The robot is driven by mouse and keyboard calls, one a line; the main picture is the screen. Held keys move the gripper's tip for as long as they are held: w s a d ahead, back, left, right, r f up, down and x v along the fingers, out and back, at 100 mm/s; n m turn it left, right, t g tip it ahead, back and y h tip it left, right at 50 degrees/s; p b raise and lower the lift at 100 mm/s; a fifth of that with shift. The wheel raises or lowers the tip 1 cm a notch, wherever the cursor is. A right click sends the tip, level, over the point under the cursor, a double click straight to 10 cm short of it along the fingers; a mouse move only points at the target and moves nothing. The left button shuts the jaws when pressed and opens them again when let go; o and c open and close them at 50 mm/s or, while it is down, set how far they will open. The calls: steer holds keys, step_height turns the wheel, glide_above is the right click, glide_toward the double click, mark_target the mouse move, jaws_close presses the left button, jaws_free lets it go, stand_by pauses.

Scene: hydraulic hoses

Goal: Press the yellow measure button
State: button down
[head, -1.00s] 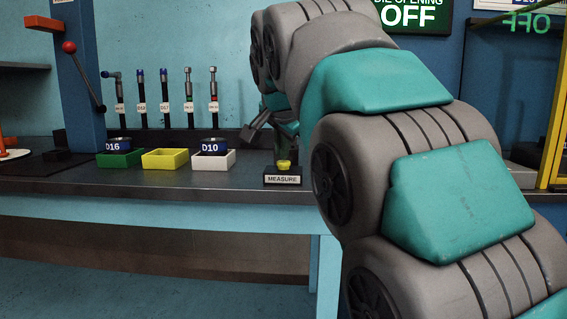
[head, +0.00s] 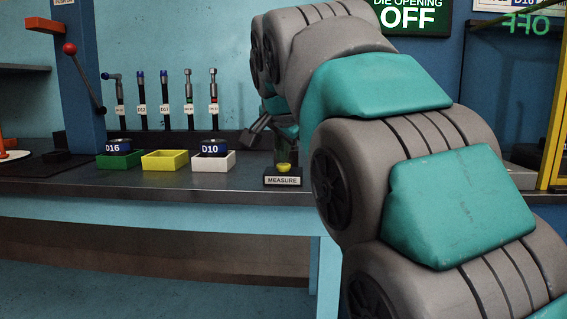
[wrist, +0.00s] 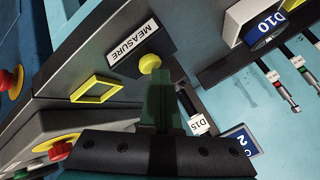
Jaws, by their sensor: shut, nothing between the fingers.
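The yellow measure button (head: 284,169) sits on a small dark box behind a MEASURE label (head: 283,181), near the front edge of the bench. My gripper (head: 284,154) is shut and empty, pointing down right over the button, partly hidden by my arm in the head view. In the wrist view, the shut fingertips (wrist: 158,80) reach to the edge of the yellow button (wrist: 150,63). They look to be touching it, or nearly so. The MEASURE label (wrist: 132,42) lies beside the button.
A white bin (head: 214,167) with a D10 ring, an empty yellow bin (head: 165,162) and a green bin (head: 119,161) with a D16 ring stand to the left. Several labelled hoses stand behind. The wrist view also shows a yellow frame (wrist: 97,89) and a red button (wrist: 60,150).

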mark_target(282, 168)
steer(key=shift+r+p, duration=0.5)
steer(key=shift+r, duration=0.25)
steer(key=shift+r+p, duration=1.85)
steer(key=shift+r, duration=0.75)
steer(key=shift+s+f, duration=0.1)
